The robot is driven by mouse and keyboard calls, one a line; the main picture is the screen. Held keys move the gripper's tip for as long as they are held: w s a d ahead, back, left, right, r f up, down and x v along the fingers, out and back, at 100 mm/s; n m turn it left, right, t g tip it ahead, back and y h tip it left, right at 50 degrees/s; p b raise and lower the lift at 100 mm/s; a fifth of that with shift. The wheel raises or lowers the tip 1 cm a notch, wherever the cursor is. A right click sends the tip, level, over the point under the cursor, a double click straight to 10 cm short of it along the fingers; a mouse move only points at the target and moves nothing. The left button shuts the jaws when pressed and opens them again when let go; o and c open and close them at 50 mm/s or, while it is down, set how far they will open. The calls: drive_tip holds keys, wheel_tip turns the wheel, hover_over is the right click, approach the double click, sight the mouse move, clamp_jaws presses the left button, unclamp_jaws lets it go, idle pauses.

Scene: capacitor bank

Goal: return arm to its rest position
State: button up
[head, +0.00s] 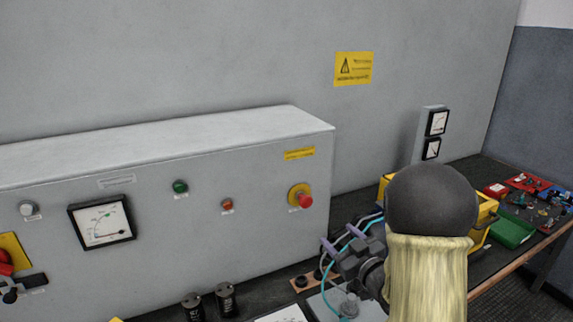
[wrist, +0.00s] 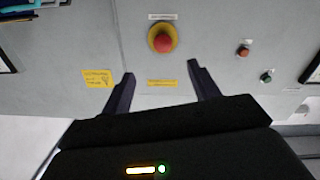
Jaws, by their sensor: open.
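My gripper (head: 340,245) is at the lower right in the head view, in front of the right end of the grey control cabinet (head: 250,150). In the wrist view my gripper (wrist: 160,85) shows two dark fingers spread apart with nothing between them. Beyond the fingertips is the cabinet face with a red mushroom button (wrist: 162,40) on a yellow ring. The same red button (head: 304,198) shows in the head view, left of and above my gripper. My forearm covers part of the bench and a yellow case behind it.
The bench holds black cylinders (head: 225,300), a yellow case (head: 486,215), a green box (head: 512,230) and red trays (head: 527,181) at the right. Cyan and purple leads (head: 327,292) run close to my gripper. A tall grey meter box (head: 431,135) stands at the back wall.

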drive_tip(key=s+a+f+m+g+h, duration=0.2)
drive_tip(key=s+f+m+g+h, duration=0.15)
drive_tip(key=s+g, duration=0.55)
drive_tip(key=s+a+f+m+g+h, duration=0.25)
drive_tip(key=s+f+g, duration=0.2)
drive_tip(key=s, duration=0.75)
wheel_tip(320, 180, up, 12)
drive_tip(key=p, duration=1.2)
drive_tip(key=shift+s+d+r, duration=0.2)
drive_tip(key=shift+s+d, duration=0.1)
drive_tip(key=shift+g, duration=0.25)
